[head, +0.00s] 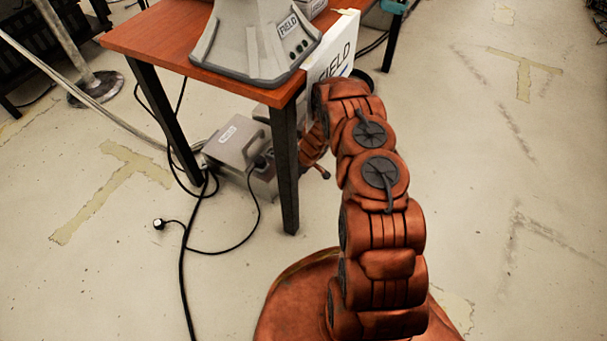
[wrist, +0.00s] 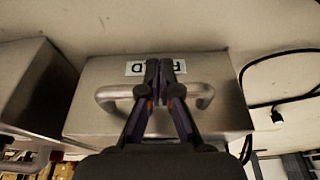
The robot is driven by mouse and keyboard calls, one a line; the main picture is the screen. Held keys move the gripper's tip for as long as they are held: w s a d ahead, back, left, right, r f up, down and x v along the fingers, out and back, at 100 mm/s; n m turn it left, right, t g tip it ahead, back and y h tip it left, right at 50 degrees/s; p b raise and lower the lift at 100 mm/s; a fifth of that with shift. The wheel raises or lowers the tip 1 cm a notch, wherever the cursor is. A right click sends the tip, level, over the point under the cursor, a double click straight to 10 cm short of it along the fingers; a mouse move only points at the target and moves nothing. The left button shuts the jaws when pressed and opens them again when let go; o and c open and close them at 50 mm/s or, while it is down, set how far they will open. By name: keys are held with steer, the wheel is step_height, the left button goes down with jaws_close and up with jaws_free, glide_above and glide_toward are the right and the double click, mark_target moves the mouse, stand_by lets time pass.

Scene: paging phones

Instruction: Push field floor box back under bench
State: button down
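In the wrist view a grey metal box (wrist: 100,72) fills the middle, with a bar handle (wrist: 104,95) and a white label (wrist: 140,69) that reads FIELD upside down. My gripper (wrist: 162,64) is in front of this box, its two fingers nearly together across the handle and label. I cannot tell whether they touch. In the head view a grey labelled box (head: 235,143) sits on the floor under the wooden bench (head: 150,38). Its label is too small to read. My gripper is mostly hidden behind my arm and the bench leg.
A second metal box (wrist: 35,85) stands at the left in the wrist view. A bench leg (head: 286,170) stands close to my arm. Black cables (head: 187,245) and a plug (head: 159,224) lie on the floor. A grey FIELD device (head: 255,45) stands on the bench. Floor at right is clear.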

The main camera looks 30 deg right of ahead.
steer(key=shift+d+r, duration=0.1)
steer(key=shift+d, duration=0.05)
steer(key=s+d+r+p, duration=0.3)
steer(key=s+r+p, duration=0.1)
steer(key=r, duration=0.5)
steer(key=shift+s+d+r, duration=0.25)
steer(key=shift+s+d, duration=0.05)
steer(key=shift+s, duration=0.55)
